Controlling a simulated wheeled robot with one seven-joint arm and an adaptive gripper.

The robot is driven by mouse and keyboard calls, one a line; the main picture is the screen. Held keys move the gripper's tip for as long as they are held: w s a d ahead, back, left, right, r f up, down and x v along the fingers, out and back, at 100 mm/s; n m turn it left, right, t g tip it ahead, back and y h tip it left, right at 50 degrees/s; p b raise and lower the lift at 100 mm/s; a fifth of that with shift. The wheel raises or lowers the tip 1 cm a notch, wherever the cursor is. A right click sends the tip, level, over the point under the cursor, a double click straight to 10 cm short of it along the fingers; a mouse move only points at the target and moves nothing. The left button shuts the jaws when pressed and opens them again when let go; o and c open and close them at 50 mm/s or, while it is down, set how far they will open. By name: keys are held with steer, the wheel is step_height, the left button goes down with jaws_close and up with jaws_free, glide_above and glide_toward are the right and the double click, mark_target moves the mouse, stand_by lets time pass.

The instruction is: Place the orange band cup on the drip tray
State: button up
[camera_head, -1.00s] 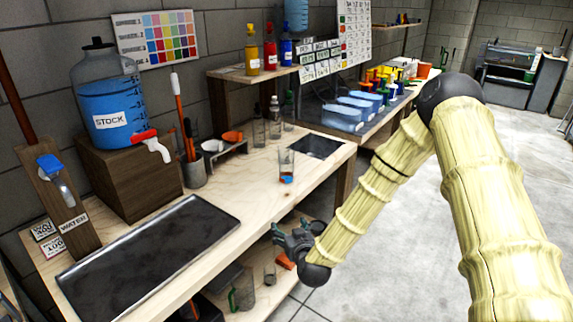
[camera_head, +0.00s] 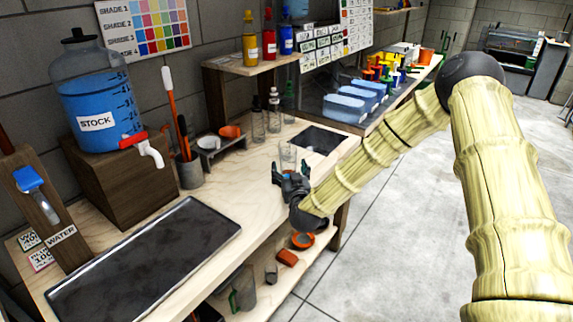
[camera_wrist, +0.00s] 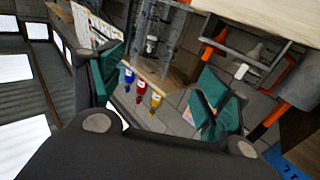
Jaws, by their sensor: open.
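A clear cup (camera_head: 287,154) stands on the wooden counter, just behind my gripper in the head view. The large dark drip tray (camera_head: 145,265) lies flat and empty at the counter's left front.
A stock jug (camera_head: 95,110) with a red tap stands on a wooden block behind the tray. A water tap (camera_head: 42,200) is at the left. Clear glassware (camera_head: 258,125) and a small rack (camera_head: 222,147) stand behind the cup. The counter between cup and tray is clear.

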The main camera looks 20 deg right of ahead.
mark_target(290, 161)
steer(key=shift+w+d+r, duration=0.1)
steer(key=shift+w+d, duration=0.55)
steer(key=shift+w, duration=0.2)
steer(key=shift+w+d, duration=0.1)
steer(key=shift+w, duration=0.25)
steer(key=shift+w+d+f+p, duration=0.15)
steer(key=shift+w+p, duration=0.3)
steer(key=shift+w, duration=0.9)
steer(key=shift+w+d+f+p, duration=0.15)
steer(key=shift+w+p, duration=0.3)
steer(key=shift+w, duration=0.85)
steer(key=shift+r, duration=0.1)
steer(key=c, duration=1.1)
steer(key=shift+r, duration=0.15)
